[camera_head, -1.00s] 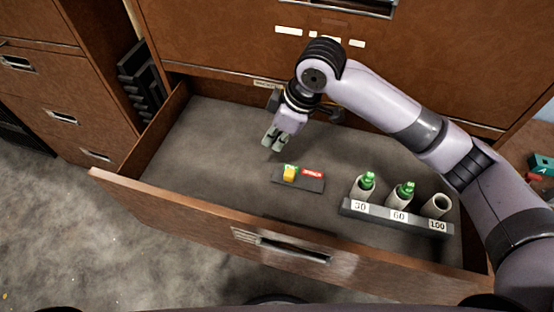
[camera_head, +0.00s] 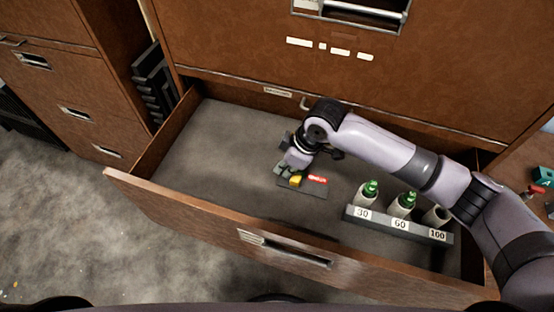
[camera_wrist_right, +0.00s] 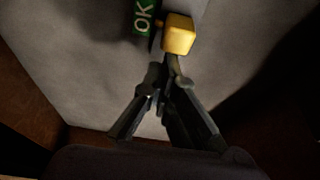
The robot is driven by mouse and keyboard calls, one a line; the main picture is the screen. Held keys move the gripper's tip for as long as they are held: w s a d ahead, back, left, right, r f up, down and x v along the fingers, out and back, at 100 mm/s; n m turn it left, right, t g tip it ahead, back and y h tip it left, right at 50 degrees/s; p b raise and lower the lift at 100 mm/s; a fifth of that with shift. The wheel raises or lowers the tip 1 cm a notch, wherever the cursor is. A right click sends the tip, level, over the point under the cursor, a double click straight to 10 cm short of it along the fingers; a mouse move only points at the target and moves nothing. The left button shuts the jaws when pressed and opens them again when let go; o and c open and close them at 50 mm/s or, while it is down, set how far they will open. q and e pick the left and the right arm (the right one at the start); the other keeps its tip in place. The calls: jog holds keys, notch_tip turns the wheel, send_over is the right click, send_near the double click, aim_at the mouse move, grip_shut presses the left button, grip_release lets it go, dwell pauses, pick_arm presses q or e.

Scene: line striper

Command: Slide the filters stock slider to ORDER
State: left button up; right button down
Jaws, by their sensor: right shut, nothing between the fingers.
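The stock slider is a dark plate (camera_head: 303,190) on the floor of the open drawer. Its yellow knob (camera_head: 296,181) stands toward the left end, by the green label. In the right wrist view the yellow knob (camera_wrist_right: 179,34) is beside the green OK label (camera_wrist_right: 143,20). A red label (camera_head: 317,179) lies to the right of the knob; its text is too small to read. My right gripper (camera_head: 284,169) is shut and empty, low at the plate's left end, its fingertips (camera_wrist_right: 165,72) close to the knob. I cannot tell whether they touch. My left gripper is not in view.
A grey rack (camera_head: 397,225) with tubes marked 30, 60 and 100 stands at the drawer's right; green-topped items sit in the 30 and 60 tubes. The drawer's front wall (camera_head: 200,220) is nearest. The drawer's left floor (camera_head: 215,140) is clear.

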aim_at(300, 176)
dwell(0.3)
jog(key=shift+d+r, duration=0.1)
jog(key=shift+d, duration=0.05)
jog(key=d+p, duration=0.1)
jog(key=s+d+p, duration=0.1)
jog(key=d+p, duration=0.2)
jog(key=shift+s+d, duration=0.1)
jog(key=shift+s, duration=0.15)
jog(key=shift+d, duration=0.2)
jog(key=shift+a, duration=0.1)
